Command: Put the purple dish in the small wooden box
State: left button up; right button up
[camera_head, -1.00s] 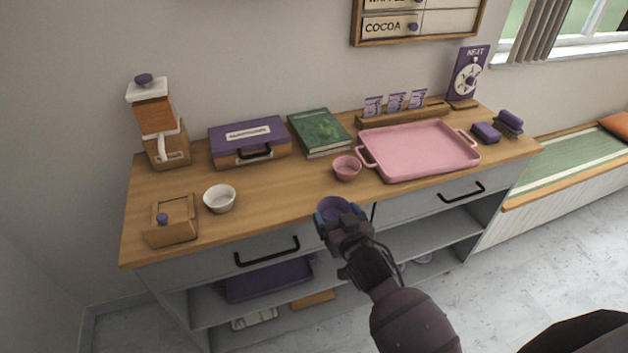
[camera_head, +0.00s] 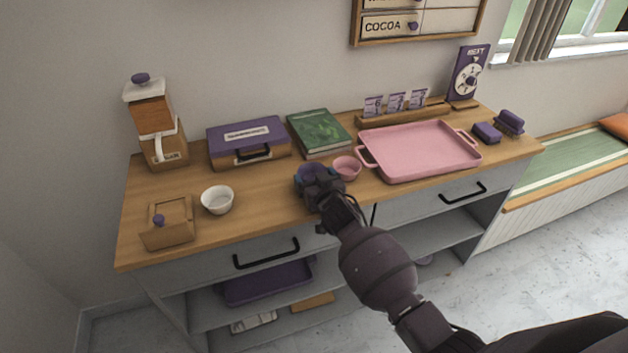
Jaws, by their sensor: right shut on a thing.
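My right gripper (camera_head: 312,183) is shut on the purple dish (camera_head: 311,171), over the front middle of the counter, just left of the pink bowl. My gripper hides much of the dish. I cannot tell whether the dish touches the countertop. The small wooden box (camera_head: 170,236) stands at the counter's front left, with a lid or panel bearing a purple knob (camera_head: 159,220). My left gripper is not in view.
A white bowl (camera_head: 217,200) stands between the wooden box and my gripper. A pink bowl (camera_head: 346,169) and a pink tray (camera_head: 424,153) are to the right. Behind are a purple-lidded case (camera_head: 248,135), a green book (camera_head: 318,131) and a wooden dispenser (camera_head: 157,125). Bare countertop (camera_head: 262,189) lies left of my gripper.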

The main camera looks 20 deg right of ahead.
jog(key=shift+w+f, duration=0.15)
jog(key=shift+f, duration=0.1)
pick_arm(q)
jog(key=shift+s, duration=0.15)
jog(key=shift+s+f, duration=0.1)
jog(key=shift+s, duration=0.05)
pick_arm(e)
jog(key=shift+f, duration=0.2)
jog(key=o, duration=0.5)
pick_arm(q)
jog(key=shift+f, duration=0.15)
pick_arm(e)
jog(key=shift+o, duration=1.4)
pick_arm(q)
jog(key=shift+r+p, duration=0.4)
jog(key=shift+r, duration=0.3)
pick_arm(e)
jog(key=s+r, duration=0.1)
jog(key=s, duration=0.9)
jog(key=shift+s+d, duration=0.2)
jog(key=shift+s, duration=0.2)
